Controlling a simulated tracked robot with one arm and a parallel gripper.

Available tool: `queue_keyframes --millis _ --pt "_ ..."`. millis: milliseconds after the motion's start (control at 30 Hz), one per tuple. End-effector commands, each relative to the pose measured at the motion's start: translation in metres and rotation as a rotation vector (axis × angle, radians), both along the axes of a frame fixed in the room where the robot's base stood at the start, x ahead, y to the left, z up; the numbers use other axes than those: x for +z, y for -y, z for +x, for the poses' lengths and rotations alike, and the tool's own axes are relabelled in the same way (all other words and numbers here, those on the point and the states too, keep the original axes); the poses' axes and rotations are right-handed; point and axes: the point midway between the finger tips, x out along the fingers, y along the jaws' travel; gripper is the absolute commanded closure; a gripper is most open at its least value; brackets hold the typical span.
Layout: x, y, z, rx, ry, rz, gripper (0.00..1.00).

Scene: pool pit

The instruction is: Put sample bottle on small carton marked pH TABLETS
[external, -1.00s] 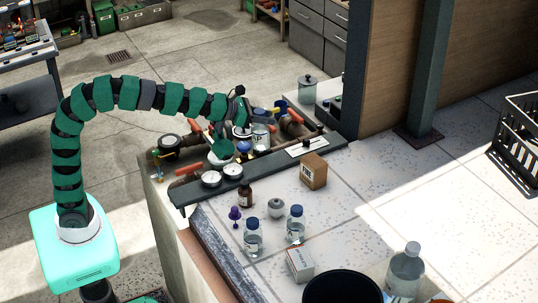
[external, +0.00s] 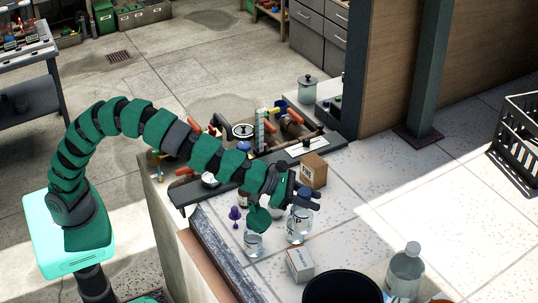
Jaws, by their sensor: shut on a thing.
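My gripper (external: 304,200) is over the pale slab, shut on a clear bottle with a blue cap, the sample bottle as far as I can tell. The held sample bottle (external: 299,214) is partly hidden by the fingers and overlaps a similar bottle behind or below it, so its exact height is unclear. A small white carton with reddish print (external: 300,263) stands on the slab below and near my gripper in the picture; its lettering is too small to read. A brown carton (external: 314,170) stands behind my gripper.
Another blue-capped bottle (external: 253,242) stands just left of the gripper, and a small purple item (external: 235,216) is farther left. A black bucket (external: 343,287) and a large clear bottle (external: 405,272) stand at the front right. The slab right of the brown carton is clear.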

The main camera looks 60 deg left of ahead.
Motion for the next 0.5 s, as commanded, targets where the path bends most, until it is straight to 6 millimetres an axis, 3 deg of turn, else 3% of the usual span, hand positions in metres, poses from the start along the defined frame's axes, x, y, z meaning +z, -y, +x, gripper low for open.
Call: queue_keyframes --millis 167,367,500 --pt "-0.002 0.018 -0.009 -0.016 0.002 0.005 1.0" --pt "-0.005 0.019 -0.01 -0.016 0.002 0.005 1.0" --pt "-0.021 0.019 -0.01 -0.017 0.002 0.006 1.0"
